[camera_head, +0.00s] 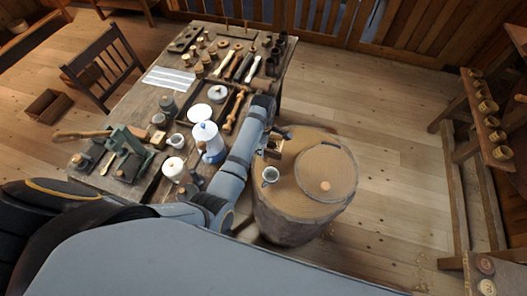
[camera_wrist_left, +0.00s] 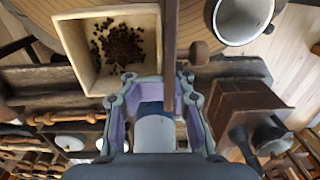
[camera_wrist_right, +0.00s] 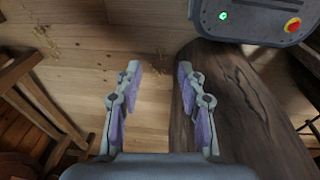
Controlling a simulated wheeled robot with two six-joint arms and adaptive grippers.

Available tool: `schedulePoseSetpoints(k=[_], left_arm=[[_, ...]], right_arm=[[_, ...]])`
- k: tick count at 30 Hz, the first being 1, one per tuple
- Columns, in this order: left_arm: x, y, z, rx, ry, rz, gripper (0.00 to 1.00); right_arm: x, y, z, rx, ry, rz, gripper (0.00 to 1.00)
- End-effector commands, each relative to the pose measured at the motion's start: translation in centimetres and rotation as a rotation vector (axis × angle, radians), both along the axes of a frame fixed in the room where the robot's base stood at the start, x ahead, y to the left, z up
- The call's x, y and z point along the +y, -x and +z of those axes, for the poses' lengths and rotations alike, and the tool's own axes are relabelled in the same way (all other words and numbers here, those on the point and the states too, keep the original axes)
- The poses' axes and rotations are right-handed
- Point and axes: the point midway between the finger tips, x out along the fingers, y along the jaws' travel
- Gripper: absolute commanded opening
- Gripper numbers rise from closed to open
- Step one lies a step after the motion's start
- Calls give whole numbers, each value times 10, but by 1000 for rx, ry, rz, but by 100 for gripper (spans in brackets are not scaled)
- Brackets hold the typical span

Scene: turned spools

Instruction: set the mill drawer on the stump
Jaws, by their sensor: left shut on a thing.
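The mill drawer (camera_wrist_left: 150,55) is a pale open wooden box with dark grounds inside, a brown front and a round knob. My left gripper (camera_wrist_left: 156,80) is shut on it at its near end. In the head view the drawer (camera_head: 274,147) shows small at the arm's end, over the left part of the stump top (camera_head: 298,208). I cannot tell whether it touches the stump. The mill (camera_wrist_left: 245,105), a brown wooden body with dark metal parts, shows at the right of the left wrist view. My right gripper (camera_wrist_right: 158,70) is open and empty.
A round disc with a small knob (camera_head: 325,185) covers the stump's right part. The table (camera_head: 130,100) at the left is crowded with pots, spools and tools. Racks (camera_head: 487,100) stand at the right.

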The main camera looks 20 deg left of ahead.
Motion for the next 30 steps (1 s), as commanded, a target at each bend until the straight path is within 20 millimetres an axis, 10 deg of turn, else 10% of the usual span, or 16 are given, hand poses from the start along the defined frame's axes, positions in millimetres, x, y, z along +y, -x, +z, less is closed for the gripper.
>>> schedulePoseSetpoints(k=[9,24,25,30], left_arm=[[-3,-7,-17,3,-1,0,0],[-2,-7,-44,0,0,1,0],[-3,-7,-43,0,0,1,25],[-3,-7,-43,0,0,1,48]], right_arm=[[-1,30,-1,46,1,-2,40],[1,20,-1,30,-1,-1,40],[1,20,-1,30,-1,-2,40],[2,20,-1,30,-2,-2,40]])
